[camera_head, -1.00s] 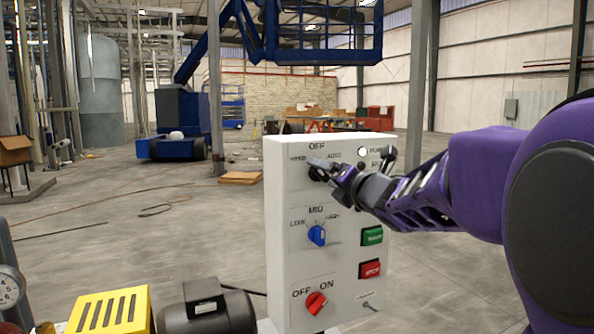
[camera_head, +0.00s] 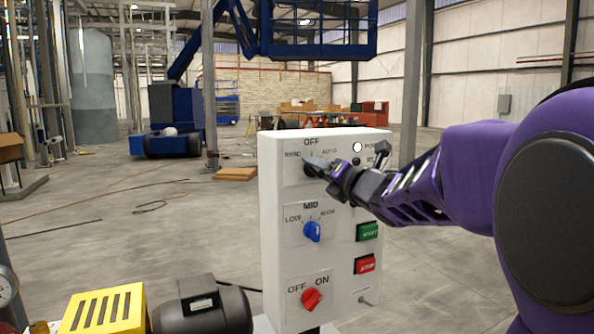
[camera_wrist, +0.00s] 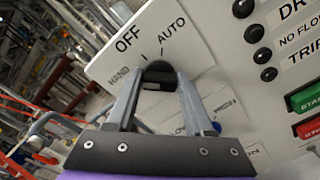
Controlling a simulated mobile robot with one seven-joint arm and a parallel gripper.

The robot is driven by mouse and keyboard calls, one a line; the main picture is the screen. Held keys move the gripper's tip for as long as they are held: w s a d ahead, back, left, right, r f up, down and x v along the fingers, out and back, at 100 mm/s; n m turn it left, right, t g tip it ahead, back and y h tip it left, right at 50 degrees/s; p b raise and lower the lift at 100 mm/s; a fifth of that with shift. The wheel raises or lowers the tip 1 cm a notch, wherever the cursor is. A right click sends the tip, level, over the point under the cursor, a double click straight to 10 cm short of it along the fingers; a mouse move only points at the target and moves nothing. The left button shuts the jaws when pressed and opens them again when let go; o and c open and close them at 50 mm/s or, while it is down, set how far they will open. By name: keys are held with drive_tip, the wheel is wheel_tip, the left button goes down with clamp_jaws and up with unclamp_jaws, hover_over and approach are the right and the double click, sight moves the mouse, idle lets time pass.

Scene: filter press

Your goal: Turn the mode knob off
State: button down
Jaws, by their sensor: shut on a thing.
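The mode knob is the black knob (camera_head: 309,171) at the top left of the white control panel (camera_head: 270,225), under the labels HAND, OFF and AUTO. My gripper (camera_head: 318,165) reaches it from the right. In the wrist view, the two grey fingers (camera_wrist: 158,86) lie on either side of the black knob (camera_wrist: 158,72) and are shut on it. Tick marks by OFF and AUTO show just beyond the knob. The fingers hide much of the knob, so I cannot tell its exact pointing.
Below are a blue LOW-MID-HIGH knob (camera_head: 312,231) and a red OFF-ON knob (camera_head: 312,299). Green (camera_head: 367,232) and red (camera_head: 364,265) buttons sit at the right. A dark motor (camera_head: 203,307) and yellow slotted cover (camera_head: 103,310) stand left of the panel.

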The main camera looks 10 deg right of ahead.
drive_tip(key=shift+m, duration=0.4)
drive_tip(key=shift+f+m+p, duration=0.15)
drive_tip(key=shift+m+p, duration=0.3)
drive_tip(key=shift+m, duration=3.55)
drive_tip(key=shift+c, duration=1.4)
unclamp_jaws()
drive_tip(key=shift+s+f, duration=0.1)
